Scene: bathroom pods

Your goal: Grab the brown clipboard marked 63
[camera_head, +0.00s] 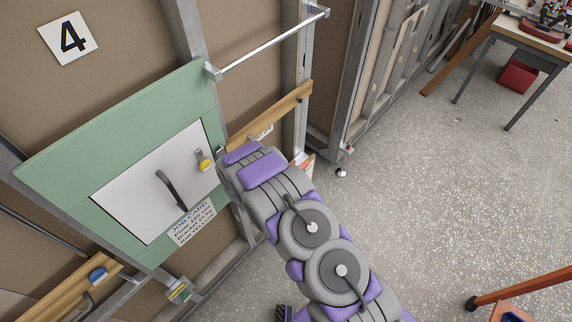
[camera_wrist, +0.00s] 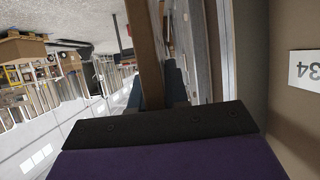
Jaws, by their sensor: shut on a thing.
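In the wrist view, my gripper (camera_wrist: 157,88) is shut on a flat brown board (camera_wrist: 147,45), seen nearly edge-on between the two dark fingers. It looks like the brown clipboard, but no number 63 is visible on it. In the head view, my grey and purple arm reaches to the wall beside the green panel. My fingers and the held board are hidden there behind the arm's end.
A green panel (camera_head: 68,140) with a white door (camera_head: 130,192), dark handle and job card (camera_head: 191,222) is left of my arm. A metal rail (camera_head: 270,45) sticks out above it. A table (camera_head: 530,35) stands at upper right. The speckled floor (camera_head: 440,180) is mostly clear.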

